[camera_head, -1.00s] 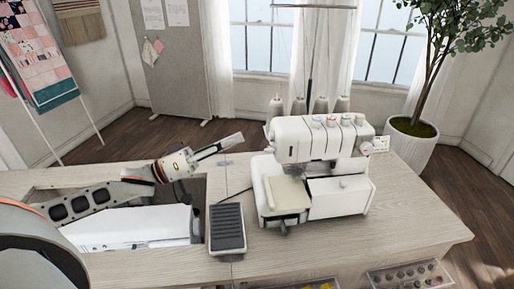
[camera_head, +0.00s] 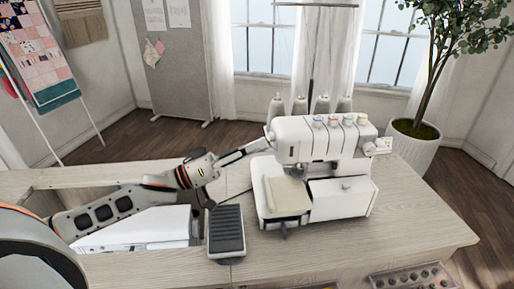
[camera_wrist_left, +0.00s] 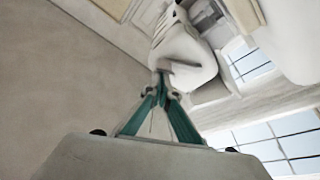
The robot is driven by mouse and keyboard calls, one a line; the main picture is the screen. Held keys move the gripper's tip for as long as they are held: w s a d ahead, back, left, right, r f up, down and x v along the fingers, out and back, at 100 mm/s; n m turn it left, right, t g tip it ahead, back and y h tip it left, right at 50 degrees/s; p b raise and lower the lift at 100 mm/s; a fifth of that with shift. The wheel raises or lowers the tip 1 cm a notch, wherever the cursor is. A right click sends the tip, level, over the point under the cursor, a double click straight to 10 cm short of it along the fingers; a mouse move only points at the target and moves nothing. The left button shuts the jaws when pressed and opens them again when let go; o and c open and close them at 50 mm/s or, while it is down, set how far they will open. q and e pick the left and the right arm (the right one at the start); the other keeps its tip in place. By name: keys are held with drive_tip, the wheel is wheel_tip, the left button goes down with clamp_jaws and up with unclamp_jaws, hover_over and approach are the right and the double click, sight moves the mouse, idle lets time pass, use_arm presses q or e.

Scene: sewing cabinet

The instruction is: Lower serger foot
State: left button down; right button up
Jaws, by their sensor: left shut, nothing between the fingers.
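The white serger (camera_head: 323,139) stands upright on the table, with several dials along its top and a cream flat bed (camera_head: 287,196) at its front left. Its presser foot is too small and shaded under the head to make out, so I cannot tell whether it is up or down. My left gripper (camera_head: 265,145) is shut and empty, its fingertips close to the left side of the serger's head. I cannot tell if they touch. In the left wrist view the closed teal-sided fingers (camera_wrist_left: 162,80) point at a white, rounded part (camera_wrist_left: 184,50). My right gripper is out of view.
A dark foot pedal (camera_head: 227,230) lies on the table (camera_head: 400,235) left of the serger. A white machine (camera_head: 140,232) sits in the table's recess beneath my left arm. Thread cones (camera_head: 322,104) stand behind the serger. The table's right front is clear.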

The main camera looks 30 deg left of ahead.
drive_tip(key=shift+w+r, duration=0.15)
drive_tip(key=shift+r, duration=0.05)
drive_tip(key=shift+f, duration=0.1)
